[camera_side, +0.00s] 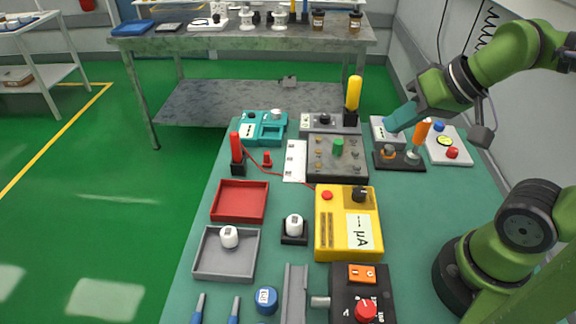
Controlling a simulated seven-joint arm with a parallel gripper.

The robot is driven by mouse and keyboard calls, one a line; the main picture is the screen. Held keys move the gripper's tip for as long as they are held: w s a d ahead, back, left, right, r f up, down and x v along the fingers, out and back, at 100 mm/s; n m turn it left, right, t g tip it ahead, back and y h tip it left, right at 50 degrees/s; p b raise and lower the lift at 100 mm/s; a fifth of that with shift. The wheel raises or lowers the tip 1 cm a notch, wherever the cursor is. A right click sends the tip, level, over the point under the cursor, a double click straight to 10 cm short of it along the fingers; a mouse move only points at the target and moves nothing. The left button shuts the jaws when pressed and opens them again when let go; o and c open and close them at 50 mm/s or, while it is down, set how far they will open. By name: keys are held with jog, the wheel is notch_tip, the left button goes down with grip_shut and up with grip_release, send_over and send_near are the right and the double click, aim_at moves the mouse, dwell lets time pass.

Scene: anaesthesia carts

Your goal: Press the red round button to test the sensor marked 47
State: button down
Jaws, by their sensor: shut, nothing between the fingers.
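My gripper (391,126), with teal fingers, is shut and empty. It hangs over the far right of the table, by a white-topped box and left of the white panel (446,161). That panel carries a red round button (452,152), a blue button (439,127) and a yellow dial. Another small red round button (327,195) is on the yellow µA meter (348,250). Two white-capped pieces have dark marks: one (229,236) in the grey tray, one (294,225) on a black base. I cannot read the number 47 anywhere, so I cannot tell which is the sensor.
An orange-handled lever (421,133) stands close beside my gripper, and a tall yellow handle (354,92) rises to its left. A black box with a red knob (366,310) is at the front. The table right of the yellow meter is clear.

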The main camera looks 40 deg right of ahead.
jog(key=shift+d, duration=0.1)
dwell(0.8)
jog(key=m+g+y, duration=0.6)
jog(key=m+y, duration=0.1)
jog(key=m, duration=1.8)
send_over(330, 192)
notch_tip(330, 192, down, 8)
jog(key=shift+d+f, duration=0.1)
jog(key=shift+f, duration=0.05)
jog(key=shift+f, duration=0.1)
jog(key=shift+f, duration=4.35)
jog(key=shift+f, duration=0.4)
